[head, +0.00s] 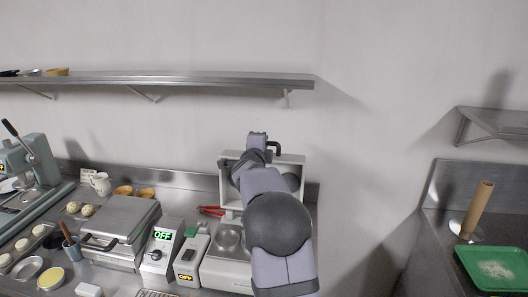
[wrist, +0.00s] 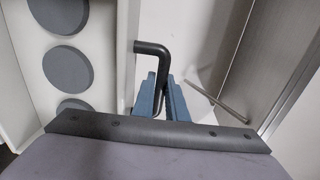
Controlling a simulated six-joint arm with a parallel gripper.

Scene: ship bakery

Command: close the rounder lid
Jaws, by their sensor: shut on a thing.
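The rounder is a pale machine with a base (head: 221,270) that has round plates on top, in the head view. Its lid (head: 292,160) stands raised, roughly upright, at the back of the base, partly hidden by my arm. In the wrist view the lid (wrist: 108,25) shows at left with several grey discs on its face. A black bent handle (wrist: 152,47) sticks out from the lid's edge; it also shows in the head view (head: 275,147). My gripper (wrist: 172,100) has its blue fingers shut on the handle; in the head view the gripper (head: 258,139) is at the lid's top.
Left of the rounder are a control box with a green OFF display (head: 162,248), a switch box (head: 190,256) and a grey press (head: 120,225). Red-handled tongs (head: 210,210) lie behind. A metal shelf (head: 180,79) hangs above. A green tray (head: 495,268) sits at far right, beyond a gap.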

